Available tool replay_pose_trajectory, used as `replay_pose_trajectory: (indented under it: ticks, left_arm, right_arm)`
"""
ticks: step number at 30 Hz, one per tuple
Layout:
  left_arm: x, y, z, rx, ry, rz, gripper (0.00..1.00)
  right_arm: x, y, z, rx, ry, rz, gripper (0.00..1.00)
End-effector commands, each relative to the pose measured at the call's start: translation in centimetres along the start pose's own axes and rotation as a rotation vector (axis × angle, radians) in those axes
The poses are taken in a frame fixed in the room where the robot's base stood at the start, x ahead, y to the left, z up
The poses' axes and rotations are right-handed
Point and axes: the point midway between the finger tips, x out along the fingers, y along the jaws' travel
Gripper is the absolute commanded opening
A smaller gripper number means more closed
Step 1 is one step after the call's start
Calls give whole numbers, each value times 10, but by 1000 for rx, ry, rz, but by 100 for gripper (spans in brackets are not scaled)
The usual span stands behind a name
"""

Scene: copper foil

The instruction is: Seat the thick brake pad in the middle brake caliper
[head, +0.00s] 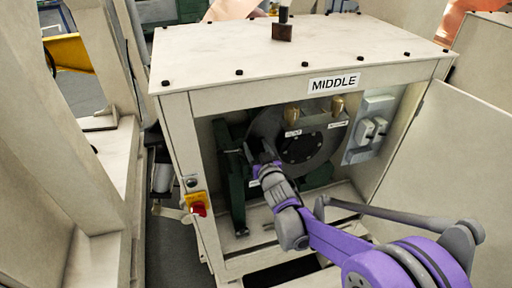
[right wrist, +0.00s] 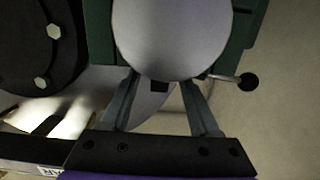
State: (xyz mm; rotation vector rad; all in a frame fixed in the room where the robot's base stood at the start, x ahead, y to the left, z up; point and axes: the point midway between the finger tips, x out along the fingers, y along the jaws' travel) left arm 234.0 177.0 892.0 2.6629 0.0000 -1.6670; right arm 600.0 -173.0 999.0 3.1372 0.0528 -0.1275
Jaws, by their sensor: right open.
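The middle cabinet (head: 345,82), labelled MIDDLE, stands open and holds a large grey disc (head: 262,122) with a dark hub, beside a green caliper frame (head: 233,185). My right gripper (head: 258,155) reaches in from the front, at the disc's lower left. In the right wrist view, its two fingers (right wrist: 165,82) are apart, with a rounded light-grey face (right wrist: 172,38) just beyond their tips. Green frame parts (right wrist: 100,32) flank that face. I see nothing held between the fingers. I cannot tell which part is the thick brake pad. My left gripper is not in view.
A lever with a black knob (right wrist: 249,82) sticks out to the right of the fingers. A bolted dark hub (right wrist: 35,45) is at left. Grey switch boxes (head: 372,130) and two brass-coloured fittings are inside the cabinet. A red-and-yellow switch (head: 197,206) sits on the left post.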

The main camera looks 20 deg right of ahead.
Motion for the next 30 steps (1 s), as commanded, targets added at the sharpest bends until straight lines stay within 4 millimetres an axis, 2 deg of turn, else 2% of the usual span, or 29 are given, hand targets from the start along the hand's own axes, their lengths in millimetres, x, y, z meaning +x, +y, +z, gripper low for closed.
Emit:
replay_pose_trajectory:
  ticks: [5, 12, 18, 24, 30]
  left_arm:
    - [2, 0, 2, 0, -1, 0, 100]
    - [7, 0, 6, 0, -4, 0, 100]
    - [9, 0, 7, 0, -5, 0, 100]
    - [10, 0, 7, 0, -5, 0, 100]
    - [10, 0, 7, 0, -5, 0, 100]
  right_arm:
    - [-15, 0, 0, 0, 0, 0, 62]
    - [-62, 0, 1, 0, 0, 0, 62]
    - [-93, 0, 0, 0, 0, 0, 62]
    - [-107, 0, 0, 0, 1, 0, 62]
    - [-108, 0, 0, 0, 1, 0, 62]
